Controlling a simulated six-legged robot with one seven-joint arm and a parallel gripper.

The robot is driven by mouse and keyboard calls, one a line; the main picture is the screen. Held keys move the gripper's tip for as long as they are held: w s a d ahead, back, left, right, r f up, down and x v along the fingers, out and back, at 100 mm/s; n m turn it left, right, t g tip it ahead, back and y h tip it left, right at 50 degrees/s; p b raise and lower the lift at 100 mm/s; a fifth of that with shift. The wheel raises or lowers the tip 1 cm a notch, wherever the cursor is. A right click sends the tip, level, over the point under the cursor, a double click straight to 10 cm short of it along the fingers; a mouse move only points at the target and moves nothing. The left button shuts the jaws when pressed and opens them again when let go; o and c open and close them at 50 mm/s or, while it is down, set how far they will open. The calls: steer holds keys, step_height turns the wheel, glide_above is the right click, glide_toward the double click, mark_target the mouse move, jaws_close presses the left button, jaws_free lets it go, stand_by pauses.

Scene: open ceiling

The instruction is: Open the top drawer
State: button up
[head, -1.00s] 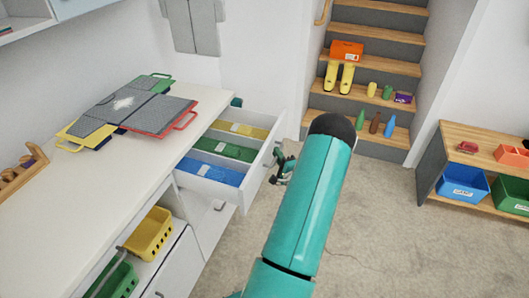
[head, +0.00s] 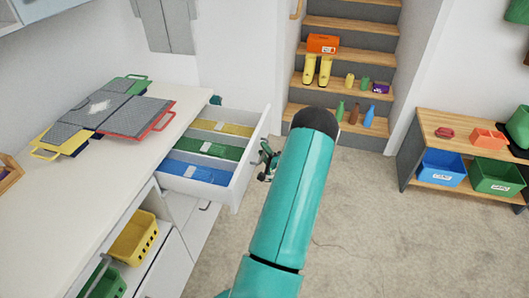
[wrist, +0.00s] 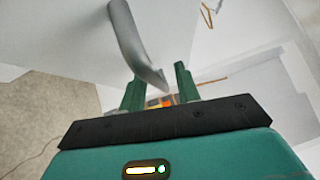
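The top drawer (head: 236,178) of the white counter is pulled out. Blue, green and yellow compartments or trays show inside it. My gripper (head: 268,161) is just right of the drawer's front face in the head view, partly hidden by my teal arm. In the wrist view, my gripper (wrist: 160,90) has its two green fingers apart. A grey curved handle (wrist: 130,38) on a white face reaches down toward the gap between the fingertips. I cannot tell whether the fingers touch it.
The white countertop (head: 75,195) holds grey boards with coloured handles. Below it are shelves with a yellow basket (head: 132,238) and a green basket (head: 104,279). Wooden stairs (head: 350,55) with bottles and boots stand behind. A low shelf (head: 452,122) is at right. The floor between is clear.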

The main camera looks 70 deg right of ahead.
steer(key=v, duration=1.3)
steer(key=shift+s+a+f, duration=0.15)
steer(key=shift+s+a, duration=0.1)
steer(key=shift+s, duration=0.05)
steer(key=shift+s+a, duration=0.1)
